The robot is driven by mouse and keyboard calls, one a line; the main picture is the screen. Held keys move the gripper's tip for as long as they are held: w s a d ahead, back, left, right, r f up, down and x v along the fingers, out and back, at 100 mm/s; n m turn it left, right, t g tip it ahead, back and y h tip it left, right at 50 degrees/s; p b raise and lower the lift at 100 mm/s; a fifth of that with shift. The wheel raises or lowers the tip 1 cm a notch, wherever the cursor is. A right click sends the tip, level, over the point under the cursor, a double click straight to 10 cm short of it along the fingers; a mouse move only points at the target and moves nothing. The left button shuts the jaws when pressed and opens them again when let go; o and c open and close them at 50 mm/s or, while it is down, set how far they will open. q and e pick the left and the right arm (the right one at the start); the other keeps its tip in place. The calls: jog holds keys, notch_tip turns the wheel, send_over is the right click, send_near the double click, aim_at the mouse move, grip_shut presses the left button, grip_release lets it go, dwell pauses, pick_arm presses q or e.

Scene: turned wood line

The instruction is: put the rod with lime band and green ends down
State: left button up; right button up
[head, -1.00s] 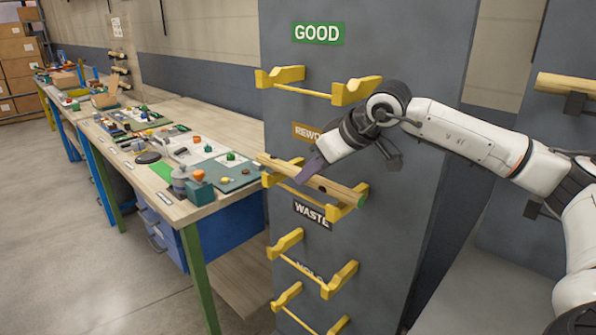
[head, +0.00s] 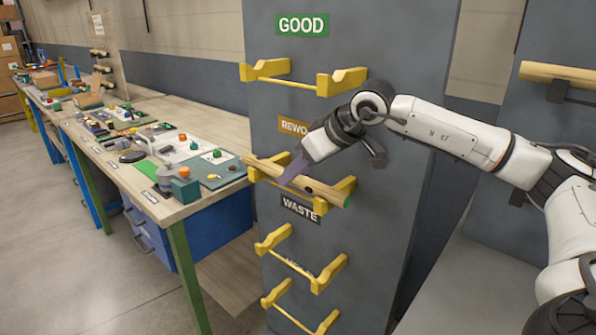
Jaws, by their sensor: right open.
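The wooden rod (head: 326,191) lies across the yellow rack hooks (head: 319,207) between the REWORK and WASTE labels. A little green shows at its right end; I cannot make out a lime band. My right gripper (head: 292,171) is open, with its purple-grey fingers at the rod's middle and overlapping it in the picture. The fingers hide part of the rod. Whether they touch it I cannot tell. My left gripper is not in view.
Empty yellow hooks stand under the GOOD sign (head: 303,24), with more empty pairs below the WASTE label (head: 299,210). A workbench (head: 175,212) with small parts stands left. Another rod (head: 558,76) rests on a panel at right. Floor at left is clear.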

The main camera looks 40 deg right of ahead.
jog(key=b+v, duration=0.1)
jog(key=v, duration=1)
jog(key=shift+s+r, duration=0.3)
